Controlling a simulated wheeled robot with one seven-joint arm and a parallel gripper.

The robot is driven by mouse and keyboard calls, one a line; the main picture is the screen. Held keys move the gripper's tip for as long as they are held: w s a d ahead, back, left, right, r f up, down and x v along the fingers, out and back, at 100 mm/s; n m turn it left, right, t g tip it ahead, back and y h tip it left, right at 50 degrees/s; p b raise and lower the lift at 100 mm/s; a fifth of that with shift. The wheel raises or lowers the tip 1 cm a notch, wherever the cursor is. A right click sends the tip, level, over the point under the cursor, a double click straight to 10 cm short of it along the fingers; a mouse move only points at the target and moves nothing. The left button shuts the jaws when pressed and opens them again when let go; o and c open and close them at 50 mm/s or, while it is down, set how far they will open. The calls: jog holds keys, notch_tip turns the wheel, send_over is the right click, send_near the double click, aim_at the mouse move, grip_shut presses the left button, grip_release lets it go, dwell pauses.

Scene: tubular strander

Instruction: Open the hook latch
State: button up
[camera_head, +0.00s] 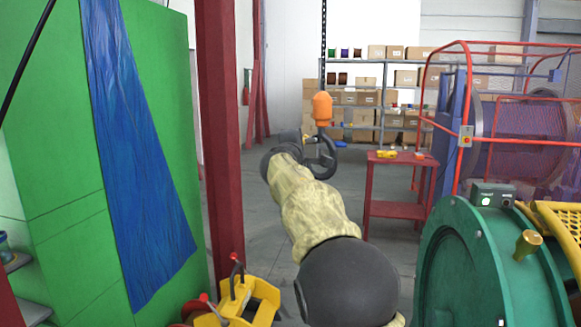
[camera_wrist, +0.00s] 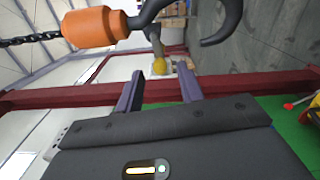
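A crane hook (camera_head: 326,165) with an orange body (camera_head: 321,108) hangs from a black chain (camera_head: 324,40) in the head view. In the wrist view the dark hook (camera_wrist: 228,28) and orange body (camera_wrist: 94,27) lie across the top, ahead of my gripper. My gripper (camera_wrist: 160,86) is open, with two grey fingers apart and nothing visibly gripped. A narrow grey piece with a yellow end (camera_wrist: 159,62) shows beyond the gap; I cannot tell whether it is the latch. In the head view my arm reaches up to the hook and my wrist hides the fingers.
A red post (camera_head: 222,140) and a green cabinet with a blue sheet (camera_head: 135,140) stand left. A red table (camera_head: 400,180) and box shelves (camera_head: 390,95) are behind. A green drum machine (camera_head: 480,265) and red-railed cage (camera_head: 520,130) stand right. Floor is clear beneath the hook.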

jog(key=b+v, duration=0.3)
jog(key=v, duration=0.7)
jog(key=shift+s+b, duration=0.3)
jog(key=shift+s, duration=0.1)
jog(key=shift+a, duration=0.1)
jog(key=s+d+f+m+g+y, duration=0.1)
jog(key=s+d+f+m+g, duration=0.15)
jog(key=f, duration=0.55)
jog(key=s+d+f+m+g, duration=0.1)
jog(key=s+d+f+g, duration=0.15)
jog(key=f, duration=0.65)
jog(key=s+d+f+m+g+y, duration=0.1)
jog(key=s+d+f+m+g, duration=0.15)
jog(key=f, duration=0.55)
jog(key=s+d+f+m+g+y, duration=0.1)
jog(key=s+f+m+g+y, duration=0.55)
jog(key=s+f, duration=1.6)
notch_tip(320, 180, up, 22)
jog(key=m+h+p, duration=0.3)
jog(key=p, duration=1.6)
jog(key=shift+s+f+g+p, duration=0.2)
jog(key=shift+s+g+p, duration=0.1)
jog(key=shift+s+p, duration=0.15)
